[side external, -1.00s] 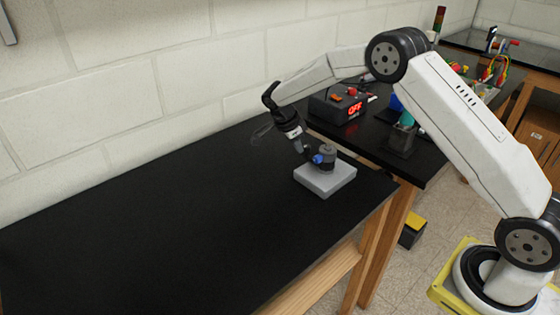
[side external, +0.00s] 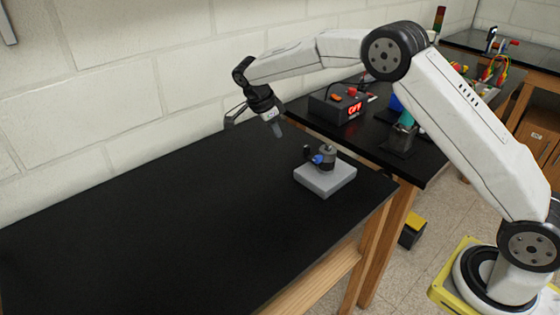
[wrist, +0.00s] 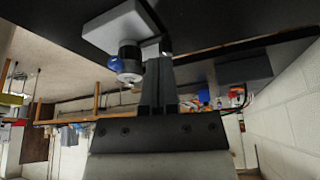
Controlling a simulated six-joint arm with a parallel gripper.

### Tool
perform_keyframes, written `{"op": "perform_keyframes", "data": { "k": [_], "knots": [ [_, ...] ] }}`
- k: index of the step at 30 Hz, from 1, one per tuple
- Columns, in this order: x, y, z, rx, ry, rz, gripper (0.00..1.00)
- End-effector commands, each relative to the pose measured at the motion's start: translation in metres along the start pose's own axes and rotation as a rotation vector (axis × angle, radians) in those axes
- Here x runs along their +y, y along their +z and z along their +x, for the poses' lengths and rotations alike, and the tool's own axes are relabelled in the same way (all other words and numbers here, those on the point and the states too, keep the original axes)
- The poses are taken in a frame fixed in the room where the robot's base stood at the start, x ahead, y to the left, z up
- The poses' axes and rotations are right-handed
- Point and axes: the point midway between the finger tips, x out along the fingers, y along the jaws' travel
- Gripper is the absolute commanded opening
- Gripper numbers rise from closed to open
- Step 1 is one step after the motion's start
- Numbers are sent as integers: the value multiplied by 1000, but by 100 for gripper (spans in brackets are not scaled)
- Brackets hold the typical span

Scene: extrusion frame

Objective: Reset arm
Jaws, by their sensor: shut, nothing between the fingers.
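My gripper (side external: 278,131) hangs over the black table, above and to the left of a small grey block. It points down and is shut with nothing in it. In the wrist view the closed fingers (wrist: 159,85) stand together in the middle. The grey block (side external: 325,180) lies near the table's right end and carries a dark round fitting (side external: 327,157) with a blue part (side external: 318,160). In the wrist view the block (wrist: 115,28) and its fitting (wrist: 130,58) are at upper left, apart from the fingers.
The black table (side external: 150,220) is otherwise bare, with a white block wall (side external: 130,80) behind it. A second bench to the right holds a control box with a red OFF display (side external: 355,108) and a teal part on a stand (side external: 405,125).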

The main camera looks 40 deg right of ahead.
Motion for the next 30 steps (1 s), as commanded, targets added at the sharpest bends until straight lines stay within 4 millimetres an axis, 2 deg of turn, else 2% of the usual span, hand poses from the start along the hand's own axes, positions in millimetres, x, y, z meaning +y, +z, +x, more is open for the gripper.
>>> {"op": "perform_keyframes", "data": {
  "k": [6, 19, 26, 30],
  "knots": [
    [0, 0, -19, 0, -1, 0, 0],
    [4, -2, -22, -12, -3, -46, 0],
    [22, -6, -20, -63, -25, -243, 0],
    [40, -11, -16, -106, -55, -422, 0]
  ]
}}
